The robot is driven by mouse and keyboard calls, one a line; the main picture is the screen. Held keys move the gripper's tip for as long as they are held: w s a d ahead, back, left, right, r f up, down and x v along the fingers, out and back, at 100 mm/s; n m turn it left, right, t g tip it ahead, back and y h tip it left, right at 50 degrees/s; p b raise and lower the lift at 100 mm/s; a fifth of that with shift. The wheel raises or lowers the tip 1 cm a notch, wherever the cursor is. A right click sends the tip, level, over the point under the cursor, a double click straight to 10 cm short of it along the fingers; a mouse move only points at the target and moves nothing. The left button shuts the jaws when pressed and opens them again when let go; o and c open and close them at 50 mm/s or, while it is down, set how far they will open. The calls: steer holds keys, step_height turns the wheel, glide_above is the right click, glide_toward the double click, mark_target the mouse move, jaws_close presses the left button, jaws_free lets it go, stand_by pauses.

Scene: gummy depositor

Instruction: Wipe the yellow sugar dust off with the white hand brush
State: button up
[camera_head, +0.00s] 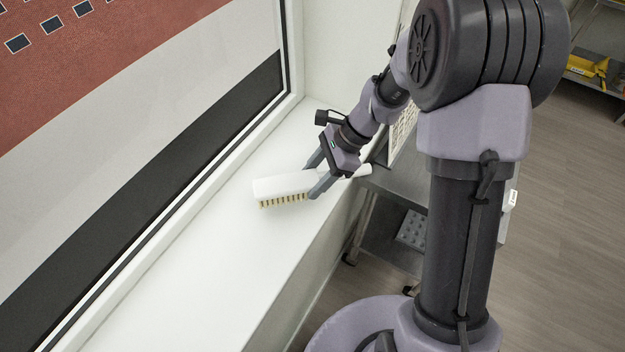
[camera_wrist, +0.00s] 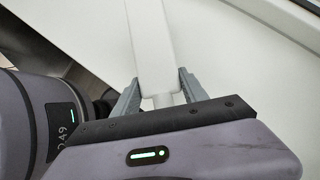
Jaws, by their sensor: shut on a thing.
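The white hand brush (camera_head: 281,186) has a white body and pale yellowish bristles along its lower edge. My gripper (camera_head: 314,178) is shut on the brush near where its handle begins, and the handle sticks out to the right of the fingers. The brush is over the white window sill (camera_head: 195,255); I cannot tell whether the bristles touch it. In the wrist view the brush (camera_wrist: 151,40) runs up from between the two grey fingers of my gripper (camera_wrist: 158,88). I see no clear yellow sugar dust on the sill in either view.
A window frame (camera_head: 190,192) borders the sill on the left. A grey metal cart (camera_head: 397,186) stands right of the sill, with a pale perforated crate (camera_head: 403,130) on it. A shelf with yellow items (camera_head: 588,68) is at the far right. The sill's near part is clear.

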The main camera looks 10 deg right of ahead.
steer(key=shift+a+r+p, duration=0.1)
steer(key=shift+r+p, duration=1.55)
steer(key=shift+r, duration=0.65)
